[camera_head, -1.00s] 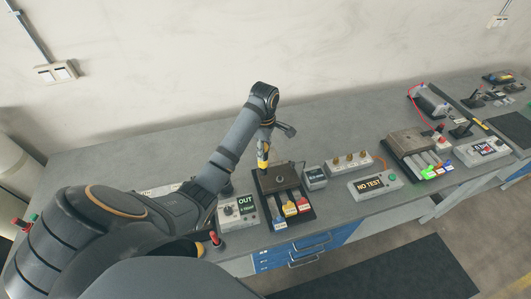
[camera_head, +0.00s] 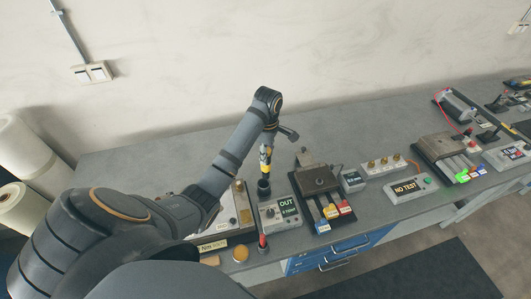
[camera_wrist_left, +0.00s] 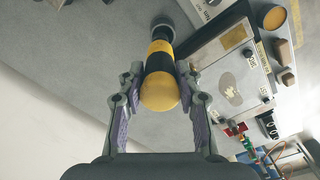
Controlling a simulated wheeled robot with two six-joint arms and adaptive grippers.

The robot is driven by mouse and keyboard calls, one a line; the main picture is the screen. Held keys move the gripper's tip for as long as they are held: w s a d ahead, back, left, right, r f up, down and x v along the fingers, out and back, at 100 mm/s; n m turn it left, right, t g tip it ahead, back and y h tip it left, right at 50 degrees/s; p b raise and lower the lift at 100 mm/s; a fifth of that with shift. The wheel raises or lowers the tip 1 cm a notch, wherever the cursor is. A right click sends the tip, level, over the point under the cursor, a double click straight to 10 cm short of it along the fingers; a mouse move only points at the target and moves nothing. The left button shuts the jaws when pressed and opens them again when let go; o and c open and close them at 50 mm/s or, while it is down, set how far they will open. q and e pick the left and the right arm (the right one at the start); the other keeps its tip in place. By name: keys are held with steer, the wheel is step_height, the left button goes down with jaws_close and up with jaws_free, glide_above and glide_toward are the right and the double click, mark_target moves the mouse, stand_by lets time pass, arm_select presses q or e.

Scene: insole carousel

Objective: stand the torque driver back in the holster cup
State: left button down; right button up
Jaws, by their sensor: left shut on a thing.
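The torque driver (camera_head: 265,161), with yellow and black bands, is upright in my left gripper (camera_head: 268,143) in the head view. In the left wrist view, the driver (camera_wrist_left: 160,88) lies between the two fingers of my left gripper (camera_wrist_left: 157,98), which is shut on it. The cup's dark rim (camera_wrist_left: 162,24) shows at the far end of the driver in the wrist view. I cannot tell whether the tip is inside the cup. My right gripper is out of view.
A dark fixture (camera_head: 318,183) with coloured tabs is further right, then the NO TEST box (camera_head: 407,187). A panel with a knob (camera_head: 241,197) is left of the cup. The bench behind is clear.

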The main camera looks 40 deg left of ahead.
arm_select(q)
steer(key=f, duration=0.2)
steer(key=a+f, duration=0.1)
steer(key=shift+s, duration=0.4)
steer(key=shift+w+d+f, duration=0.1)
steer(key=shift+w+f, duration=0.05)
steer(key=shift+f, duration=0.05)
steer(key=shift+d+f, duration=0.1)
steer(key=shift+f, duration=0.25)
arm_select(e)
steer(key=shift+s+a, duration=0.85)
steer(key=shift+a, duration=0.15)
arm_select(q)
steer(key=shift+f, duration=0.1)
